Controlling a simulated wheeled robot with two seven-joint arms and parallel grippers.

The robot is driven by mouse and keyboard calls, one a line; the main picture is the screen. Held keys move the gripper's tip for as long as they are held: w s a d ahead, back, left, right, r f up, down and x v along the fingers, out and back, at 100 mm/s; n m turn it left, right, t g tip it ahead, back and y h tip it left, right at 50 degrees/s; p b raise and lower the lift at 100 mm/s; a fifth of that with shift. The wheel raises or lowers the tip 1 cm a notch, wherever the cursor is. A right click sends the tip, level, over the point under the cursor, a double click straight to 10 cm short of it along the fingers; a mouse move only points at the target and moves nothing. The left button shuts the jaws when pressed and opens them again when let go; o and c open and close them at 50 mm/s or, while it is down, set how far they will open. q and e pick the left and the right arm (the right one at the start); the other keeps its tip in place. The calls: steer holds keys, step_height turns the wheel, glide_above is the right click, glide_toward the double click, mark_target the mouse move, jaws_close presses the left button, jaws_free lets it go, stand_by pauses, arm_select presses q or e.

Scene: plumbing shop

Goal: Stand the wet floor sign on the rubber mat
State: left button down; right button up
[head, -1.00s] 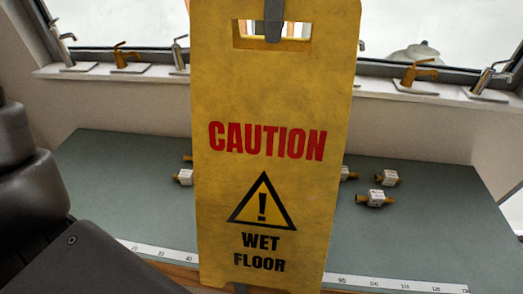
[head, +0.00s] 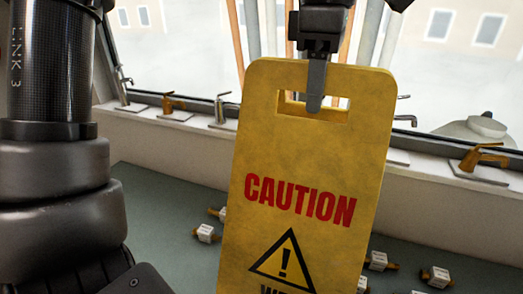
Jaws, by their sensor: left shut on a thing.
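The yellow wet floor sign (head: 300,165) fills the middle of the head view, tilted slightly, with red CAUTION lettering and a black warning triangle. Its lower end runs out of the bottom of the picture. My left gripper (head: 316,95) is at the sign's top, shut on it at the handle slot, with a dark finger over the front of the slot. My left arm stands large at the left side. The rubber mat is not recognisable in view. My right gripper is not in view.
Behind the sign is a grey-green bench top (head: 165,200) with several small white-and-brass fittings (head: 206,233). A window ledge (head: 160,130) behind it carries several taps, including a brass one (head: 484,156) at right.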

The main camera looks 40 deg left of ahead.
mark_target(283, 96)
arm_select(q)
steer(key=a, duration=0.2)
steer(key=a+f, duration=0.1)
steer(key=a, duration=0.1)
steer(key=a+f, duration=0.1)
steer(key=a, duration=0.1)
steer(key=shift+f, duration=0.2)
steer(key=shift+s+a+f, duration=0.15)
steer(key=shift+a+f, duration=0.95)
steer(key=shift+f, duration=0.25)
steer(key=shift+s+a+f, duration=0.15)
steer(key=shift+a+f, duration=0.9)
steer(key=shift+f, duration=0.25)
steer(key=f, duration=0.3)
steer(key=shift+a+f, duration=0.3)
steer(key=shift+f, duration=0.1)
steer(key=shift+s+d, duration=0.1)
steer(key=c, duration=0.9)
jaws_free()
steer(key=shift+f, duration=0.2)
steer(key=shift+o, duration=0.2)
